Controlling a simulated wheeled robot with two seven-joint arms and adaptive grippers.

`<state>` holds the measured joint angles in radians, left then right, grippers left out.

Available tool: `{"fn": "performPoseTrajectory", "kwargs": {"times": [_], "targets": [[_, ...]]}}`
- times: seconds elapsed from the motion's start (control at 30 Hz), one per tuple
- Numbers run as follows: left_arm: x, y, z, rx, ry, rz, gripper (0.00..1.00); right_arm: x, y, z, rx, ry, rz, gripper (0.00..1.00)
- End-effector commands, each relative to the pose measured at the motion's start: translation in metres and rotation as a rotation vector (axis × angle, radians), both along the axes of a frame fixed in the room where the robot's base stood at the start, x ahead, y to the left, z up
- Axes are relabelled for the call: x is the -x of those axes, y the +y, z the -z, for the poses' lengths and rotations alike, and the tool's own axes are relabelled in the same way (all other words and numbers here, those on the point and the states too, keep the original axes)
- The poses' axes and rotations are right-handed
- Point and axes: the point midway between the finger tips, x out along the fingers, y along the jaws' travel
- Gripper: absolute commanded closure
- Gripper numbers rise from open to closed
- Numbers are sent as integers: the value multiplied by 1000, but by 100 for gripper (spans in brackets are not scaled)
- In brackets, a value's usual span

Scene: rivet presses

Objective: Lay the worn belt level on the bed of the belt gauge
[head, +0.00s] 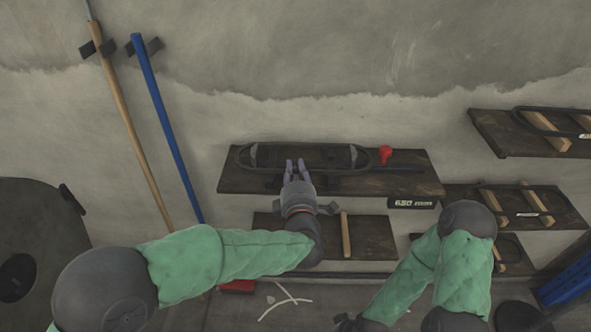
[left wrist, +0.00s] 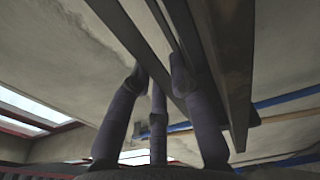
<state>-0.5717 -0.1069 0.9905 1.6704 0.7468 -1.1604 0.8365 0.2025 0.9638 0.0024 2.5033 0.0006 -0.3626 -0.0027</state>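The belt gauge (head: 395,170) is a long dark bar with a red knob (head: 386,154), on the upper middle wall shelf in the head view. A dark belt loop (head: 340,147) stretches along it, looking level, with grey end pieces inside its two ends. Whether it rests fully on the bed is unclear. My left gripper (head: 296,165) reaches up to the loop's near middle, its fingers overlapping it. In the left wrist view, dark strips (left wrist: 125,40) cross between or against the fingertips of the left gripper (left wrist: 158,75); their grip is unclear. My right gripper (head: 350,322) is low at the bottom edge, mostly cut off.
The shelf (head: 235,180) bears a 650 label (head: 412,203). A lower shelf (head: 375,235) hangs beneath. Shelves at right hold belts on wooden pegs (head: 552,128). A wooden pole (head: 130,120) and a blue pole (head: 165,120) lean at left. Pale strips (head: 283,300) lie below.

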Motion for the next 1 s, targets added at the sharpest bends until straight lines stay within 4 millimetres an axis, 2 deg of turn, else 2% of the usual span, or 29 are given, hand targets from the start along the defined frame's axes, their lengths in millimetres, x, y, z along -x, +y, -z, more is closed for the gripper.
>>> {"fn": "performPoseTrajectory", "kwargs": {"times": [0.03,0.07,0.1,0.47,0.67,1.0], "targets": [[0,0,-1,1,-1,0,64,0,0,0,0,0,0,60],[0,0,-1,1,-1,0,55,0,0,0,0,0,0,60],[0,0,0,0,-1,0,53,0,0,0,0,0,0,60],[4,-1,1,-1,2,2,53,0,0,0,0,0,0,60],[32,-4,1,-2,1,4,53,0,0,0,0,0,0,60],[96,-12,0,0,-3,4,53,0,0,0,0,0,0,60]]}}
